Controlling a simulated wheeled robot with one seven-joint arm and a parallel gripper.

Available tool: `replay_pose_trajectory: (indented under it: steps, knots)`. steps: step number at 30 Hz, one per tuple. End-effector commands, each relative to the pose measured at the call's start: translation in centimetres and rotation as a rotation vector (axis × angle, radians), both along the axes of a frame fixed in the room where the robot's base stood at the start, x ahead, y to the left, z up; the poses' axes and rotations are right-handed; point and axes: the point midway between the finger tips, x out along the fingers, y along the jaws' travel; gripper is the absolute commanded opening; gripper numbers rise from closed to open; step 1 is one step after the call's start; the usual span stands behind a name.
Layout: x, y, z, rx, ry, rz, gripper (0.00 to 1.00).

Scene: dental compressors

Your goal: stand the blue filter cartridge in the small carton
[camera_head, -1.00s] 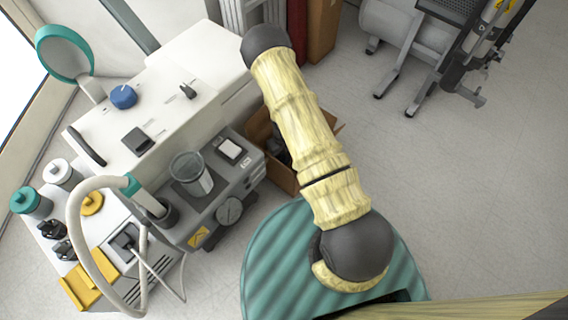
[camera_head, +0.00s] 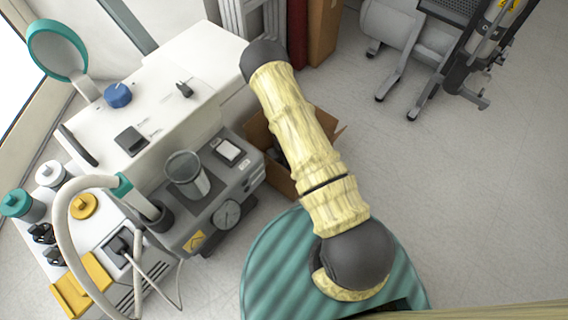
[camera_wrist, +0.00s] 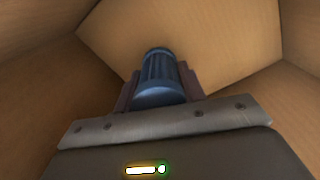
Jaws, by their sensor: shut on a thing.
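In the wrist view, my gripper (camera_wrist: 160,92) is shut on the blue filter cartridge (camera_wrist: 159,70), a ribbed blue cylinder between the two fingers. Brown cardboard walls of the small carton (camera_wrist: 215,35) surround it, so the gripper reaches into the carton. Whether the cartridge touches the carton's bottom I cannot tell. In the head view, the open carton (camera_head: 283,180) stands on the floor beside the grey machine, partly hidden behind my arm. The gripper and cartridge are hidden there.
A grey compressor unit (camera_head: 215,205) with a gauge and a clear cup stands left of the carton. A white cabinet (camera_head: 165,95) is behind it. A tall brown box (camera_head: 323,30) stands at the back. Floor (camera_head: 450,190) to the right is clear.

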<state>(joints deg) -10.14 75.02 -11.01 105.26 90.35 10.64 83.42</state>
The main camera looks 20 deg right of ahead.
Motion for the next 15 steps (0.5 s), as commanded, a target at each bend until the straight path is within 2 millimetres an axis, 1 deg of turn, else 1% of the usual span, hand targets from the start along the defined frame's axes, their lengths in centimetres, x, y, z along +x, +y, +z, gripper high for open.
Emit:
replay_pose_trajectory:
  steps: [4, 5, 6, 8, 15]
  knots:
    - [-0.01, -0.01, -0.4, 0.0, 0.0, 0.0, 0.13]
    - [0.0, -0.01, -0.33, 0.0, 0.0, 0.0, 0.44]
    - [0.0, 0.0, -0.29, 0.0, 0.0, 0.0, 0.52]
    - [-0.01, 0.0, -0.28, 0.0, 0.0, 0.0, 0.62]
    - [-0.01, 0.0, -0.27, 0.0, 0.0, 0.0, 0.62]
